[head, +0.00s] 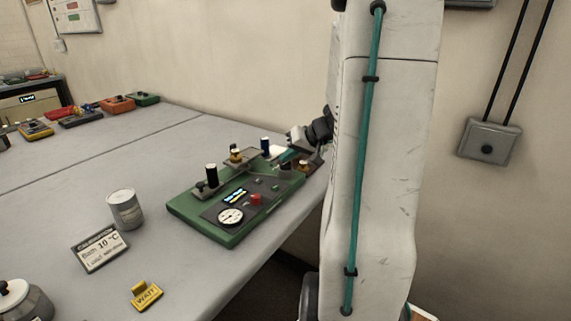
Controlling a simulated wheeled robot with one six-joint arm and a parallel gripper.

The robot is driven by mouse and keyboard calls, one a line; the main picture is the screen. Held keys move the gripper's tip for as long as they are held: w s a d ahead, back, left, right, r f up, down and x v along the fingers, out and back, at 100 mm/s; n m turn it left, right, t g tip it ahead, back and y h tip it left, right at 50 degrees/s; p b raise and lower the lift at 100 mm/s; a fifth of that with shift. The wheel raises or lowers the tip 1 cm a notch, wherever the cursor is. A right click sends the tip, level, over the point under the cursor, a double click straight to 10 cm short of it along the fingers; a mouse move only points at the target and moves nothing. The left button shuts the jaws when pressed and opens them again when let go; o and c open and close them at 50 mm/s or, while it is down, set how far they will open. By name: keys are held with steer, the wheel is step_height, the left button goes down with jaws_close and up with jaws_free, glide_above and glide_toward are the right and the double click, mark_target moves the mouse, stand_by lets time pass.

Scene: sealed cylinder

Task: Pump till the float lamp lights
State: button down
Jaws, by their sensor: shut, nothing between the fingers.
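A green apparatus base (185,209) sits on the grey table, with a dark panel on its front part. The panel holds a round white dial gauge (230,216), a red button (256,199) and a small lit display (235,196). A black upright knob (211,175), a brass-coloured part (236,156) and a blue-topped post (265,147) stand along its back. I cannot tell which part is the float lamp, or whether it is lit. My gripper (305,155) is shut at the apparatus's far right end, small and partly hidden behind my arm; contact is unclear.
A metal pot (20,303) is at the lower left. Several coloured devices lie farther back. The table's middle is clear.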

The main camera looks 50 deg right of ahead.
mark_target(289, 164)
steer(key=shift+f, duration=0.75)
stand_by(0.4)
steer(key=shift+r, duration=1.3)
steer(key=shift+r, duration=0.15)
steer(key=shift+r, duration=2.4)
stand_by(0.9)
step_height(289, 164, up, 4)
steer(key=shift+f, duration=0.1)
